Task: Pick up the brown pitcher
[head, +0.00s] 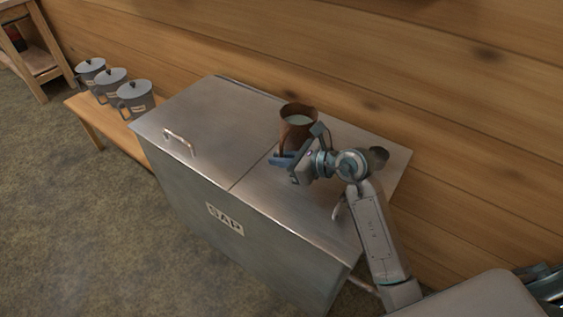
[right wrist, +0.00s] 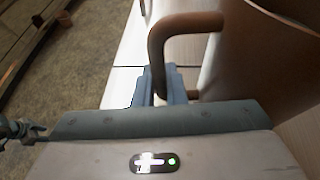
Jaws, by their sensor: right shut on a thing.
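The brown pitcher (head: 298,127) stands upright on the metal top of the sap box, with a pale liquid or inner surface showing in its mouth. My right gripper (head: 285,160) is at its near side. In the right wrist view the pitcher's brown body (right wrist: 255,50) fills the right, and its curved handle (right wrist: 163,45) runs down between the fingers of my right gripper (right wrist: 165,88), which is shut on the handle. I cannot tell whether the pitcher's base touches the metal top. My left gripper is not in view.
The metal sap box (head: 195,108) has a lid handle (head: 180,141) on its left half. Several grey lidded cans (head: 134,97) stand on a wooden bench (head: 90,118) at left. A plank wall (head: 400,70) rises behind. The left part of the box top is clear.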

